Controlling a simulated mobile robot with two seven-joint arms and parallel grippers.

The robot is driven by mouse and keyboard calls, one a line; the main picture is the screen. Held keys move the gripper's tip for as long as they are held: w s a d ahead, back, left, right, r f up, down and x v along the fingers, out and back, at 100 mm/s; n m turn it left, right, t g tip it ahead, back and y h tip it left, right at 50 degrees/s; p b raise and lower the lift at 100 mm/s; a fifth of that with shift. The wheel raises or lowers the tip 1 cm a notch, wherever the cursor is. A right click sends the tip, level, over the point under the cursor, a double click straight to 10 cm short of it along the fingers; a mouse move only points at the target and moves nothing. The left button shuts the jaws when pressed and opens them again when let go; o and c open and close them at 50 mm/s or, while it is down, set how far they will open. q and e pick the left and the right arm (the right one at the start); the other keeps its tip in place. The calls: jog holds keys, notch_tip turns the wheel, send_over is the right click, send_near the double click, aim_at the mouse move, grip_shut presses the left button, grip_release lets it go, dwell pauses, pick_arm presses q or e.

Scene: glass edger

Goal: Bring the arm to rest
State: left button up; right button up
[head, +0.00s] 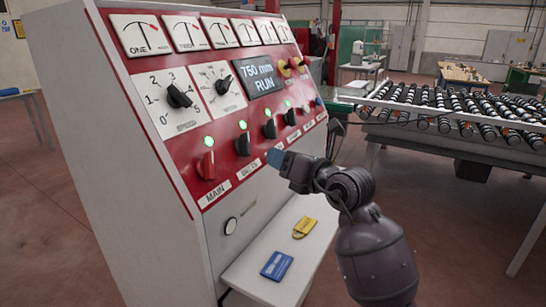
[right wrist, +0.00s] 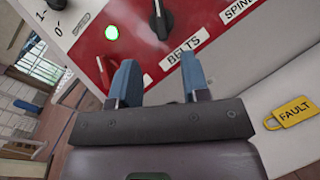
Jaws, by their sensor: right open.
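My right gripper (head: 274,157) is in front of the lower edge of the red control panel (head: 180,118), beside the row of switches. In the right wrist view its two blue fingers (right wrist: 157,82) stand apart with nothing between them. The red MAIN switch (head: 206,166) and the black BELTS switch (head: 242,145) are left of it in the head view. The BELTS switch also shows above the fingers in the right wrist view (right wrist: 159,22). Whether the fingers touch the panel I cannot tell. My left gripper is out of view.
A display (head: 260,77) reads 750 mm RUN. Several green lamps are lit above the switches. A ledge (head: 262,292) below holds a blue card (head: 277,265) and a yellow FAULT padlock-shaped tag (head: 304,228). A roller conveyor (head: 450,112) stands right, with open floor before it.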

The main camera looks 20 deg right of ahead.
jog(key=shift+s, duration=0.15)
dwell(0.4)
jog(key=s+d+f+m+g+h, duration=0.1)
jog(key=s+f+m+h, duration=0.1)
jog(key=s+f+m, duration=0.6)
jog(key=s+d+f+m+g+h, duration=0.1)
jog(key=s+f+m+g+h, duration=0.1)
jog(key=s+f+m, duration=0.7)
jog(key=s+d+f+m+g+h+b, duration=0.1)
jog(key=s+f+m+g+h, duration=0.1)
jog(key=s+f+m, duration=0.7)
notch_tip(320, 180, down, 17)
jog(key=m+h, duration=0.1)
jog(key=m, duration=0.7)
jog(key=shift+s+d, duration=0.25)
jog(key=shift+r, duration=0.1)
